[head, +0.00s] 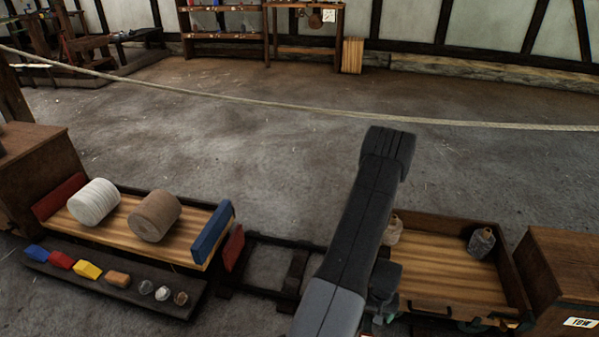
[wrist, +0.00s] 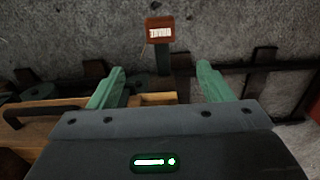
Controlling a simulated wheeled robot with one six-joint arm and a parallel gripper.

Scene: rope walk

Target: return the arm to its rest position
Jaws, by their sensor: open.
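My arm (head: 352,230) rises from the bottom of the head view, its dark elbow end uppermost, between a bench on the left and an open wooden tray on the right. My gripper (wrist: 161,68) shows in the wrist view with its two green fingers wide apart. No object is held between them. Beyond the fingers stands a small reddish-brown sign (wrist: 159,31) on a dark post. In the head view the fingers are not clearly visible; my arm hides part of the floor rails and the tray's left side.
A plank cart (head: 95,228) carries a white and a brown roll. A dark shelf (head: 110,287) before it holds several small coloured blocks. The wooden tray (head: 450,285) holds two bobbins. A rope (head: 250,101) crosses behind my arm. The floor (head: 250,150) beyond is clear.

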